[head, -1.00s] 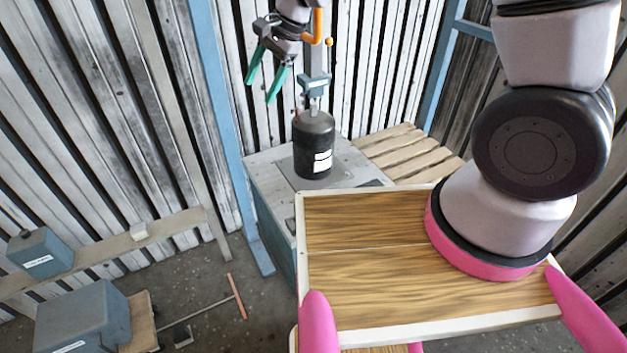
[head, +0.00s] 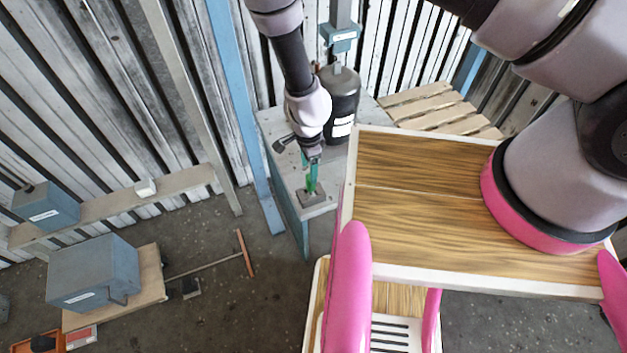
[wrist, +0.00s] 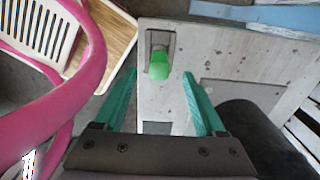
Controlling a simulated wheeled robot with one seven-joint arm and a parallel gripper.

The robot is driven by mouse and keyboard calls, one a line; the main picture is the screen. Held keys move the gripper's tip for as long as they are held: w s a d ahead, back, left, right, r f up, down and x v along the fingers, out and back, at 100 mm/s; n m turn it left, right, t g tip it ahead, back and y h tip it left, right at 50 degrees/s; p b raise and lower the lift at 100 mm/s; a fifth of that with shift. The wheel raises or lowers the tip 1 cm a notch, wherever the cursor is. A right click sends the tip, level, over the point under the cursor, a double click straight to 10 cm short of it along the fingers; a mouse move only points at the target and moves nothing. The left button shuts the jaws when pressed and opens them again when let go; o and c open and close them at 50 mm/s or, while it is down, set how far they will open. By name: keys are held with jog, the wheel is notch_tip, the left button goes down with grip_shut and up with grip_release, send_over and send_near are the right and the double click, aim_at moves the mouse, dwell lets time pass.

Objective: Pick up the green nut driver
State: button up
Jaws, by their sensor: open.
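The green nut driver (wrist: 160,64) stands in a small dark grey holder (wrist: 153,40) near the edge of the grey bench top, seen from above in the wrist view. In the head view the nut driver (head: 311,184) shows only partly, just below my fingers, above its holder (head: 311,198). My gripper (wrist: 168,78) is open with green fingers, one on each side of the nut driver in the wrist view. In the head view my gripper (head: 312,165) is over the bench's near corner, pointing down. I cannot tell how much height is left between the fingertips and the handle.
A black canister (head: 341,105) with a white label stands on the bench close to my gripper. A wooden-topped tray (head: 420,230) with a white rim is at the right. A slatted wooden pallet (head: 430,105) lies behind. A grey box (head: 93,272) sits at lower left.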

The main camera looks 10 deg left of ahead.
aim_at(311, 187)
jog(key=f, duration=0.8)
jog(key=shift+w+d, duration=0.1)
jog(key=shift+d, duration=0.15)
grip_shut()
